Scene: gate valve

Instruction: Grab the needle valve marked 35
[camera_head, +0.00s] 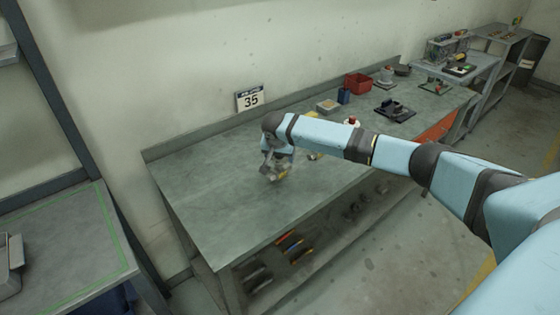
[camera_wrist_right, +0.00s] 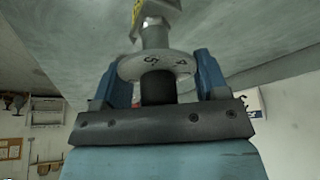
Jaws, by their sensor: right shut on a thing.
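My right gripper (camera_head: 275,168) is low over the near left part of the grey workbench (camera_head: 215,205). In the right wrist view, its two blue fingers (camera_wrist_right: 160,85) are shut on a needle valve (camera_wrist_right: 157,66). The valve has a pale round disc with dark marks, a grey stem and a metal body with a yellow patch. The marks are turned and partly hidden, so I cannot read them fully. A sign marked 35 (camera_head: 250,98) stands at the bench's back edge. I cannot tell whether the valve touches the bench. My left gripper is not in view.
A red bin (camera_head: 357,83), a blue block (camera_head: 344,96) and a black fixture (camera_head: 394,111) stand toward the bench's far right. Tools lie on the lower shelf (camera_head: 330,235). Another bench (camera_head: 60,250) with a green outline is at left. The bench's left part is clear.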

